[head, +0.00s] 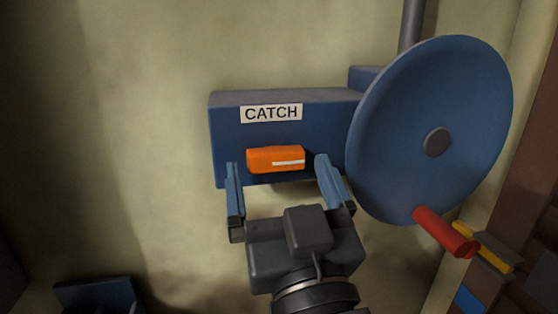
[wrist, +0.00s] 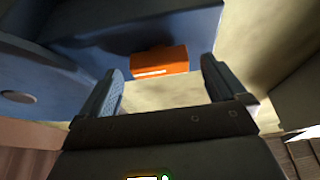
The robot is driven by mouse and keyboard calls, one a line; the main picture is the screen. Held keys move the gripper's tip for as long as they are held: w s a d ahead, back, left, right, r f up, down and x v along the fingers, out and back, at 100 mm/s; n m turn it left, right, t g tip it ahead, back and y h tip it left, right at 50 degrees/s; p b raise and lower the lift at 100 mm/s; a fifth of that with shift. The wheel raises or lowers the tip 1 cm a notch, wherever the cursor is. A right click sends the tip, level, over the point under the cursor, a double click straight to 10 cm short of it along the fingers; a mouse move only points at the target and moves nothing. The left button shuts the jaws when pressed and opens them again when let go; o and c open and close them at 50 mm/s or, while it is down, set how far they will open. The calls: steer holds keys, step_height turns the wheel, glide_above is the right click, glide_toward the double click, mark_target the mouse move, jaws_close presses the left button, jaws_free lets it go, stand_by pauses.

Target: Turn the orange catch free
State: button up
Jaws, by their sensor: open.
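The orange catch (head: 276,158) is a short bar with a white line, lying about level on the front of a blue box (head: 225,130) under a "CATCH" label (head: 272,113). My gripper (head: 280,168) is open, with one blue finger near each end of the catch in the head view. The wrist view also shows the catch (wrist: 160,60) ahead of the two fingers, between them and a little beyond the tips. My gripper (wrist: 163,66) is empty. No contact with the catch shows.
A large blue disc (head: 400,150) with a red handle (head: 444,233) stands close to the right of the box and my gripper. A yellow bar (head: 484,250) is at the lower right. A blue object (head: 98,296) is at the lower left. The wall left of the box is bare.

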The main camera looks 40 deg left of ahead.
steer(key=shift+x, duration=1.05)
steer(key=c, duration=1.1)
